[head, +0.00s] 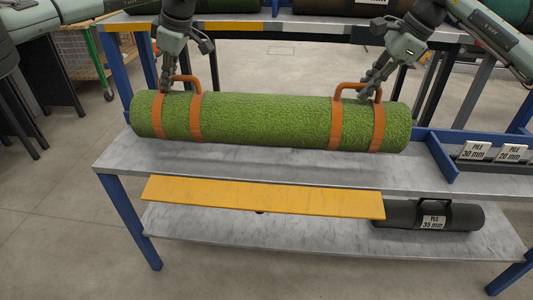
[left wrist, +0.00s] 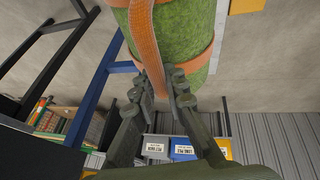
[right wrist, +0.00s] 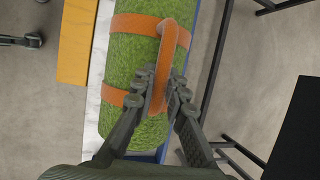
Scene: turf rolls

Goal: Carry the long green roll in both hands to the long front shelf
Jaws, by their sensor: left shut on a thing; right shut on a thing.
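The long green roll (head: 270,122) lies level across the head view, with two orange straps and an orange handle at each end. My left gripper (head: 167,84) is shut on the left handle (head: 188,78); this handle also shows between its fingers in the left wrist view (left wrist: 143,35). My right gripper (head: 369,91) is shut on the right handle (head: 347,87), seen in the right wrist view (right wrist: 165,65). The long grey front shelf (head: 250,170) is beneath and in front of the roll. I cannot tell whether the roll touches it.
A blue-edged bay with pile labels (head: 475,150) is at the right, close to the roll's right end. A dark roll (head: 465,217) lies on the lower shelf (head: 300,238). Blue posts (head: 115,70) stand behind.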

